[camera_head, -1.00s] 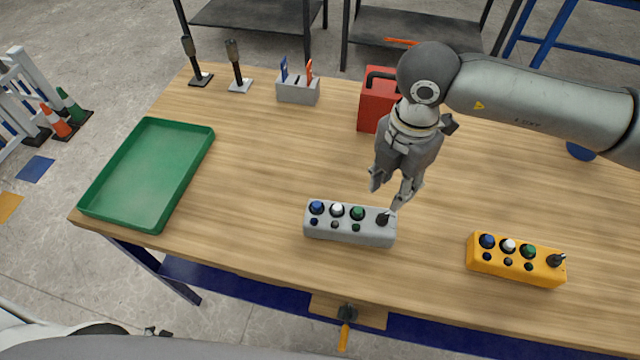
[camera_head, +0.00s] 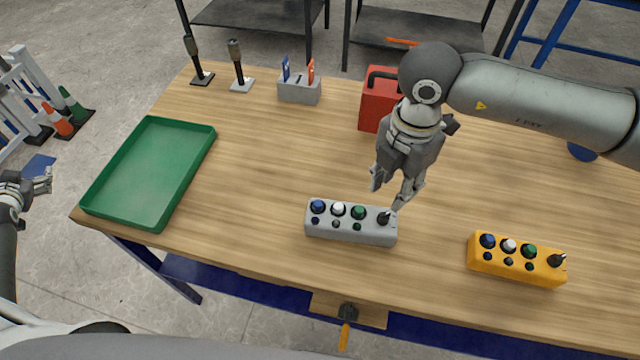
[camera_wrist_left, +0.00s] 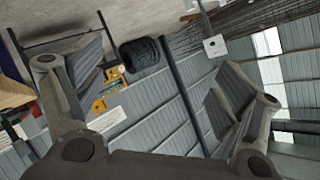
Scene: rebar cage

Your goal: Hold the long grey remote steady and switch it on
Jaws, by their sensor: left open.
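The long grey remote (camera_head: 375,236) lies flat on the wooden table near its front edge. On top it has blue, white and green knobs, smaller buttons, and a black toggle switch (camera_head: 385,217) at its right end. My right gripper (camera_head: 388,195) points down just behind the right end of the remote. Its fingers are apart and empty, with one fingertip close to the toggle; whether it touches cannot be told. My left gripper (camera_head: 46,180) is at the far left, off the table. Its spread, empty fingers also show in the left wrist view (camera_wrist_left: 160,85).
A yellow remote (camera_head: 515,270) lies to the right. A green tray (camera_head: 100,213) is at the left. A red box (camera_head: 375,110), a grey holder (camera_head: 298,93) and two black upright tools stand at the back. The table between tray and grey remote is clear.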

